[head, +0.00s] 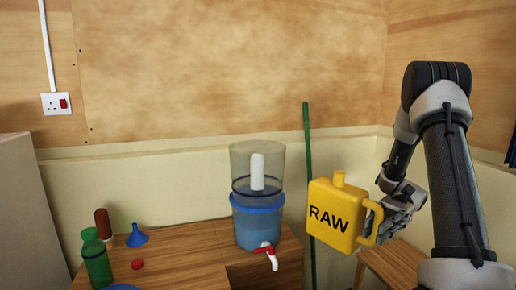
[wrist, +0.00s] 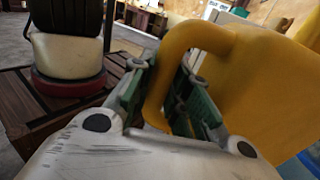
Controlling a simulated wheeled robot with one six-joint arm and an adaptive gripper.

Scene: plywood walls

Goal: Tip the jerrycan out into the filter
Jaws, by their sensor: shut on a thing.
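The yellow jerrycan (head: 333,222), marked RAW, is held in the air, close to upright, with its short spout on top. My gripper (head: 384,212) is shut on its handle from the right. In the wrist view the green finger pads of my gripper (wrist: 165,97) close around the handle, and the jerrycan's body (wrist: 262,85) fills the right side. The filter (head: 257,163) stands on the wooden table left of the jerrycan, apart from it. Its clear upper chamber shows a white candle and no lid. Below is a blue lower part with a red and white tap.
The wooden table (head: 186,262) also holds a green bottle (head: 97,262), a brown bottle (head: 103,224), a blue funnel (head: 137,236) and a red cap (head: 137,264). A green pole (head: 308,150) stands between filter and jerrycan, toward the wall. A wooden stool (head: 395,262) is below my gripper.

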